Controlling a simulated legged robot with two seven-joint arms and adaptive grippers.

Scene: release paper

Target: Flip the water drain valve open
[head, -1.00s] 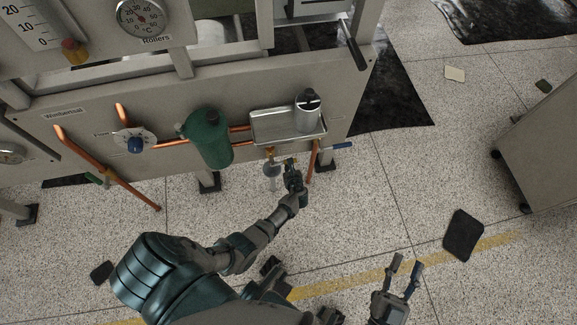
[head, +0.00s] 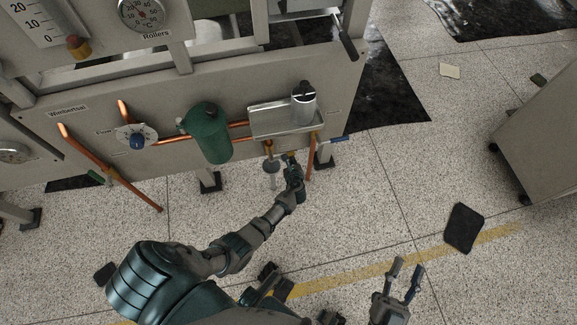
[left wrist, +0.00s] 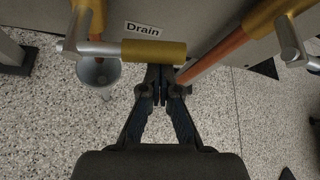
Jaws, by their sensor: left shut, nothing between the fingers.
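The drain valve (left wrist: 78,43) is on a copper pipe under the panel's "Drain" label (left wrist: 143,29), at the upper left of the left wrist view. Its lever has a silver arm and a yellow sleeve (left wrist: 153,51), and points sideways to the right. My left gripper (left wrist: 161,73) is shut and empty, its tips at the sleeve's lower edge. I cannot tell if they touch it. In the head view my left gripper (head: 291,158) is beside the drain pipe and partly hides the lever. My right gripper (head: 405,273) is open and empty, low over the floor.
A grey funnel (left wrist: 98,72) sits below the valve. Another copper pipe (left wrist: 215,57) slants right of the lever, with a second yellow valve (left wrist: 278,12) further right. A green canister (head: 208,133) and metal tray (head: 286,124) are on the panel. The floor in front is mostly clear.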

